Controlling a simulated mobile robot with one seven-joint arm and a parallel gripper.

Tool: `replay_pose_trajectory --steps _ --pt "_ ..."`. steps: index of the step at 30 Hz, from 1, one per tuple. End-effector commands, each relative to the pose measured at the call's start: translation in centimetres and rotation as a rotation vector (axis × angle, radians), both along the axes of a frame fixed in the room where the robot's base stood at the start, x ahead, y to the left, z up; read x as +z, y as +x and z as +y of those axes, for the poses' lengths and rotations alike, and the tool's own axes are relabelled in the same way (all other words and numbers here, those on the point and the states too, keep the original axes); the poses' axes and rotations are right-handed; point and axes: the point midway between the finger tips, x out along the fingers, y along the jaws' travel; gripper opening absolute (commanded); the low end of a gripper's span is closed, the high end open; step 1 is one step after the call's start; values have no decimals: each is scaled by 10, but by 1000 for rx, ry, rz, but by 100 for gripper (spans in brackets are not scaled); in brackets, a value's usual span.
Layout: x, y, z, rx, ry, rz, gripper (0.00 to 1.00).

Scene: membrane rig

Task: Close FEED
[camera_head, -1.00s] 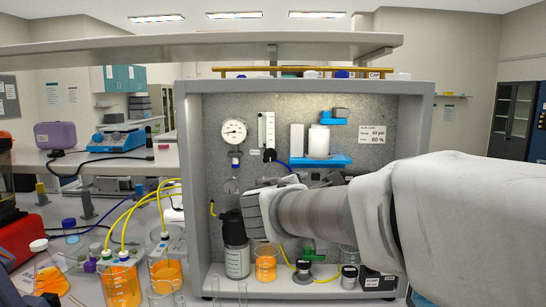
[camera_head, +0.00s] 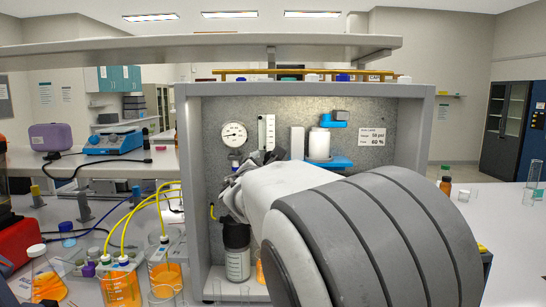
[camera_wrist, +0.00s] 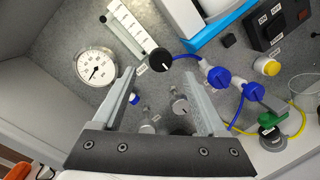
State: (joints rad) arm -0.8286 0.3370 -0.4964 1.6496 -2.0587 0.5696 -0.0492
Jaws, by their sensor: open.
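In the head view my gripper (camera_head: 240,174) is near the panel below the gauge, and my arm hides the lower right of the rig.
A pressure gauge (camera_head: 233,134) is on the panel, left of the flowmeter. Beakers of orange liquid (camera_head: 121,288) with yellow tubes stand at the left.

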Motion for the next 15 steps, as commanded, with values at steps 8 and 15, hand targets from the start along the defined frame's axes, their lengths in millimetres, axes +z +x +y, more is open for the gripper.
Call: replay_pose_trajectory --steps 8,15 --pt "2 48 -7 -2 -2 0 75" --pt "1 73 -11 -1 -1 1 75"
